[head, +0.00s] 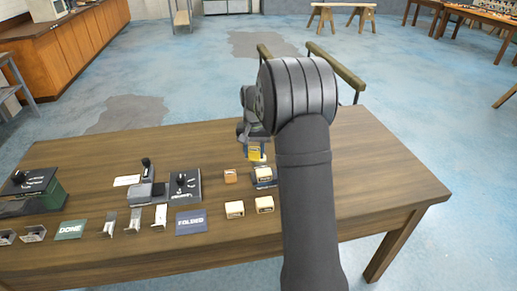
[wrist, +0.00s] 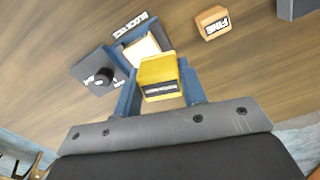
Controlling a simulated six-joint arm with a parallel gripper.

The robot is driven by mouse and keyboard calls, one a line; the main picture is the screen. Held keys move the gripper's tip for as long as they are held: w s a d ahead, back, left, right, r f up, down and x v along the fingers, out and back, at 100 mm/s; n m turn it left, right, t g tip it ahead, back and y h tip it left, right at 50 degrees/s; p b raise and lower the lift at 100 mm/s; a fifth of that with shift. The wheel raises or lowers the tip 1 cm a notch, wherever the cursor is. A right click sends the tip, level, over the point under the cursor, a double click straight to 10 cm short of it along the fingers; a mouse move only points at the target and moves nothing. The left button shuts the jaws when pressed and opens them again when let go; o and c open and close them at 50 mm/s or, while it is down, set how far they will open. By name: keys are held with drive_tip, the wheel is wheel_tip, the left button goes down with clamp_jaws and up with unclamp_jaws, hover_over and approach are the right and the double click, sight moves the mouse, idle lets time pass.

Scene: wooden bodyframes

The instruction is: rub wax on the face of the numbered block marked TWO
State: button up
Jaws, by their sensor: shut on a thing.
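My gripper (head: 254,148) is shut on a yellow wax block (head: 255,155), above the back of the table's middle. In the wrist view the wax block (wrist: 160,72) sits between the blue fingers, with a dark label on its near side. A pale-faced wooden block (wrist: 141,49) rests in a blue dock (wrist: 92,62), just beyond the wax and partly hidden by it. It also shows in the head view (head: 263,173). Two more pale-faced wooden blocks, one left (head: 234,209) and one right (head: 264,204), stand nearer the front. I cannot read any number on the blocks.
An orange-brown block marked FINE (wrist: 212,23) stands beside the dock. A dark knob (wrist: 98,80) is on the dock's side. Further left are a switch box (head: 184,187), a FOLDED plate (head: 191,222), several metal brackets (head: 134,220) and a DONE plate (head: 71,229). The table's right is clear.

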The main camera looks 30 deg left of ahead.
hover_over(257, 172)
drive_tip(key=shift+s+a+f, duration=0.1)
drive_tip(key=shift+s+f, duration=0.05)
drive_tip(key=shift+f, duration=0.75)
drive_tip(key=shift+s+a+f, duration=0.1)
drive_tip(key=shift+s+f, duration=0.05)
drive_tip(key=shift+f, duration=0.8)
drive_tip(key=shift+s+f, duration=0.15)
drive_tip(key=shift+f, duration=0.75)
drive_tip(key=shift+w+d+f, duration=0.3)
drive_tip(key=shift+w+f, duration=0.1)
drive_tip(key=shift+f, duration=0.15)
drive_tip(key=shift+w+d, duration=1.95)
drive_tip(key=shift+d, duration=0.1)
drive_tip(key=s+a, duration=0.4)
drive_tip(key=shift+s+a, duration=0.25)
drive_tip(key=shift+a, duration=0.05)
drive_tip(key=shift+s+a+r, duration=0.1)
drive_tip(key=shift+r, duration=3.9)
